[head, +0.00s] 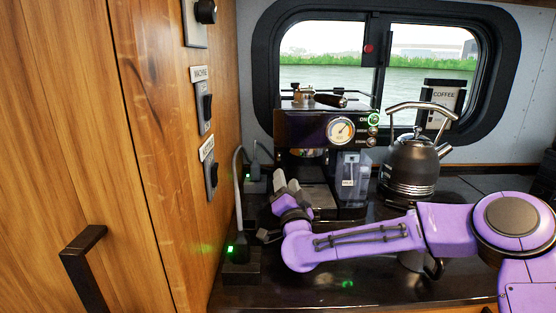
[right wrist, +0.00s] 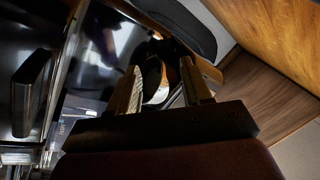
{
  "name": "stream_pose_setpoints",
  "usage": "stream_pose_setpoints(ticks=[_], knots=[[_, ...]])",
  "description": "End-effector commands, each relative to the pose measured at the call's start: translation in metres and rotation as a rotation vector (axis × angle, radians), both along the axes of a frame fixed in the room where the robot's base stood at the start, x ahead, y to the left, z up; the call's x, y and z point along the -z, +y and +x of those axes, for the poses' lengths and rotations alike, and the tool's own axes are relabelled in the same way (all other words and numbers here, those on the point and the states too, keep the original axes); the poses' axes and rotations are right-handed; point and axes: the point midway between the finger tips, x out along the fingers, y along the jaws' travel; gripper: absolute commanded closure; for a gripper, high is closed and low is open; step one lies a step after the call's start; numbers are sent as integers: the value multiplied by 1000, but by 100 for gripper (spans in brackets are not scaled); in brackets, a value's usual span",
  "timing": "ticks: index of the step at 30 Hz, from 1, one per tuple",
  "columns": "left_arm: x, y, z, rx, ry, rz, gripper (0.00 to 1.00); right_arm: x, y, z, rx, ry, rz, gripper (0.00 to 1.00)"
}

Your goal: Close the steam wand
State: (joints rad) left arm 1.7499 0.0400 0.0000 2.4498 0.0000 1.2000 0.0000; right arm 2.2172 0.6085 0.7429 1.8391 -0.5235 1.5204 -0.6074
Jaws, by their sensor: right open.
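The black espresso machine (head: 300,130) stands on the dark counter in front of the window, with a round gauge (head: 340,130) on its front. A knob whose small label seems to read steam (head: 373,141) is low on its right front, below another lit knob (head: 373,119). I cannot make out the steam wand clearly in either view. My right gripper (head: 286,187) is open, pointing up before the machine's lower left front. Its two fingers (right wrist: 162,72) show apart in the right wrist view, with dark, unclear shapes between them. My left gripper is not in view.
A kettle (head: 412,165) stands right of the machine, behind my right arm. A portafilter (head: 318,97) lies on top of the machine. Black sockets with cables (head: 240,255) are at the left, close to the wooden wall (head: 165,110).

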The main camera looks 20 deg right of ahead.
Motion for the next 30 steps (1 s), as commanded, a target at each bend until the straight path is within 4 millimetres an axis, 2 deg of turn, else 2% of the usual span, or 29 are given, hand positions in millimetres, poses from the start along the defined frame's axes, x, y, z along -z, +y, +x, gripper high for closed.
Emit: stream_pose_setpoints(ticks=[4,12,15,20,27,29,30], knots=[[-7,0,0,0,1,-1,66,-7,-1,16,0,0,1,51],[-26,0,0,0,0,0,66,-24,-9,73,0,0,0,51],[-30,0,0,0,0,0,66,-28,-12,88,-1,1,0,51],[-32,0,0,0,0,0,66,-30,-15,98,0,1,1,51],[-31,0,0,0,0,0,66,-29,-15,99,-1,1,1,51],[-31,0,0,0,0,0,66,-30,-15,99,-1,1,1,67],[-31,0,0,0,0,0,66,-30,-15,99,0,0,1,80]])
